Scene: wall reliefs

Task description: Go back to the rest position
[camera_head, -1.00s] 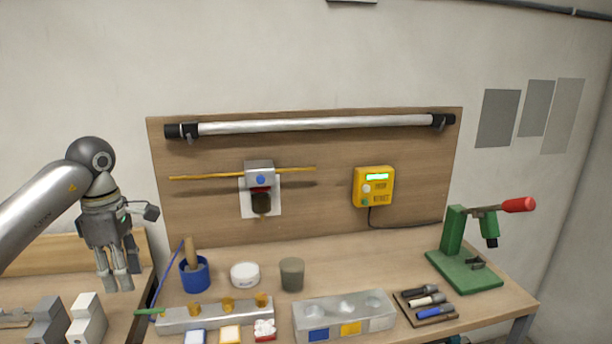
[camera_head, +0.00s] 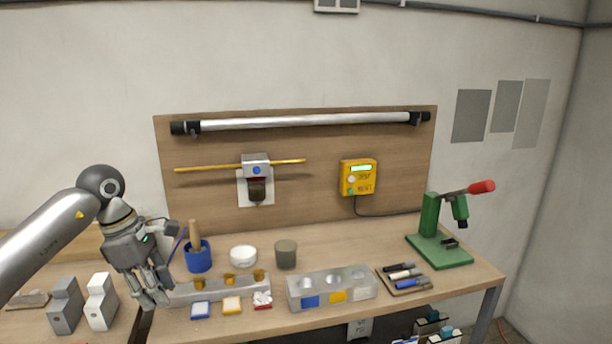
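My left gripper (camera_head: 153,291) hangs fingers down at the left, in front of the left end of a wooden workbench (camera_head: 330,243). Its fingers are slightly apart, with nothing visible between them. It overlaps the left end of a grey block with brass cups (camera_head: 214,289) in the picture; I cannot tell whether they touch. My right gripper is not in view.
A blue pot (camera_head: 198,261), a white jar (camera_head: 243,256), a grey cup (camera_head: 286,256), a metal block with round wells (camera_head: 328,292), a pen tray (camera_head: 408,284) and a green press (camera_head: 439,250) stand on the bench. Grey and white blocks (camera_head: 66,306) stand at left.

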